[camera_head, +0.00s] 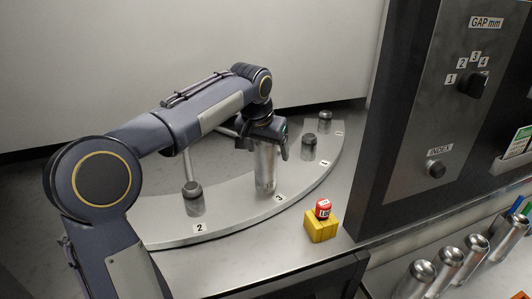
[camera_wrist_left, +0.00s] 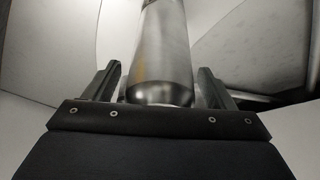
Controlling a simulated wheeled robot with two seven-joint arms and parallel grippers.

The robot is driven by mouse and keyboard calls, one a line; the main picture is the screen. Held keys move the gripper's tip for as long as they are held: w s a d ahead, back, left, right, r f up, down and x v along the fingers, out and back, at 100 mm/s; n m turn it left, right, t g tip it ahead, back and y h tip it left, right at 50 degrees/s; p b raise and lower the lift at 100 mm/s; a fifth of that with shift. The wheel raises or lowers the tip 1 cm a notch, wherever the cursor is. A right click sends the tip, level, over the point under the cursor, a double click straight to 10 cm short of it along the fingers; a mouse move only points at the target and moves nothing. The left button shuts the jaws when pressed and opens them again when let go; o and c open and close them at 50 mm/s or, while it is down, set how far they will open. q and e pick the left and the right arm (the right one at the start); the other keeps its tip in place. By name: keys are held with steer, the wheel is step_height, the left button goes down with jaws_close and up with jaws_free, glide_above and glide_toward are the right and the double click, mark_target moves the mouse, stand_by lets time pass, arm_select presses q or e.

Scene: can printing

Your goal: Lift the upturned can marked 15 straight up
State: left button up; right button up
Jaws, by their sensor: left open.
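A plain silver can (camera_head: 265,170) stands upright at the place labelled 3 on the curved grey plate (camera_head: 240,218). No mark 15 can be read on it in these frames. My left gripper (camera_head: 266,143) is over the upper part of this can, with its fingers around it. In the left wrist view the can (camera_wrist_left: 162,55) is between the two fingers (camera_wrist_left: 160,78), with a gap showing on each side. The gripper is open. The top of the can is partly hidden by the gripper in the head view. My right gripper is in neither view.
Dark-topped posts stand on the plate at label 2 (camera_head: 193,197), at label 1 (camera_head: 309,147) and farther back (camera_head: 324,121). A small red object (camera_head: 323,208) sits on a yellow block (camera_head: 321,227). A control panel (camera_head: 440,110) rises at right, with several silver cans (camera_head: 447,262) below.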

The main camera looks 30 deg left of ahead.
arm_select(q)
steer(key=c, duration=1)
steer(key=shift+c, duration=0.2)
steer(key=shift+r+p, duration=0.65)
steer(key=shift+r, duration=4.35)
